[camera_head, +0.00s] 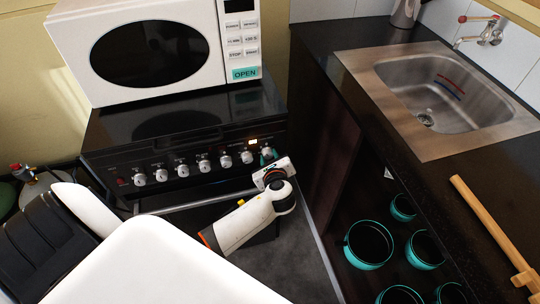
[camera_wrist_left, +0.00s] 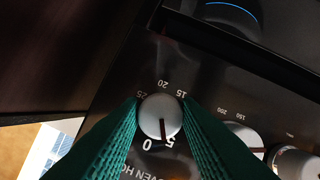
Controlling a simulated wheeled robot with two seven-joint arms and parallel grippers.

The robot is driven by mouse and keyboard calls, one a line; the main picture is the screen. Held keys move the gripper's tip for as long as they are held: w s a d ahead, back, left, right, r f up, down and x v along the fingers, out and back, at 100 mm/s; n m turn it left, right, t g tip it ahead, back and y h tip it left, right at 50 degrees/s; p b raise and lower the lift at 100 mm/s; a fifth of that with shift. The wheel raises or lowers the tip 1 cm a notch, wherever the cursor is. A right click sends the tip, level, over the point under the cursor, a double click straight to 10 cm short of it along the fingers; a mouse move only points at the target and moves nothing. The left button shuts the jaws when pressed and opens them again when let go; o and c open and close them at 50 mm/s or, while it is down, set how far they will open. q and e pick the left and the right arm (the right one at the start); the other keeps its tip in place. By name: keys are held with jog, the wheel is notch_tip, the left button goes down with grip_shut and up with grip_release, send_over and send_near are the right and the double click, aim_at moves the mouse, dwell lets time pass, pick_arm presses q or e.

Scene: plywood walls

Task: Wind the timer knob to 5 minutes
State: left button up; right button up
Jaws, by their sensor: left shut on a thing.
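The timer knob (camera_wrist_left: 158,112) is a round, light grey knob at the right end of the oven's control panel. In the left wrist view, numbers run around it from 0 through 5, 15 and 20 to 25. Its dark pointer line points down between 0 and 5, close to the 5. My left gripper (camera_wrist_left: 160,118) has its green ribbed fingers shut on the two sides of the knob. In the head view the knob (camera_head: 267,152) is partly hidden by my left gripper (camera_head: 268,160). My right gripper is not in view.
The black oven (camera_head: 185,125) carries a white microwave (camera_head: 155,50). Other knobs (camera_head: 204,166) line the panel, with an oven-temperature dial (camera_wrist_left: 243,138) close beside the timer. A black counter with a steel sink (camera_head: 440,95) is at right; teal pots (camera_head: 368,245) sit below.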

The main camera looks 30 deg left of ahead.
pick_arm(q)
jog(key=shift+s+f+n+t+h, duration=0.1)
jog(key=shift+n+t+h, duration=0.2)
jog(key=shift+n+t, duration=0.35)
jog(key=shift+n, duration=0.45)
jog(key=o, duration=1)
jog(key=v, duration=1.2)
jog(key=shift+a, duration=0.1)
jog(key=shift+c, duration=0.2)
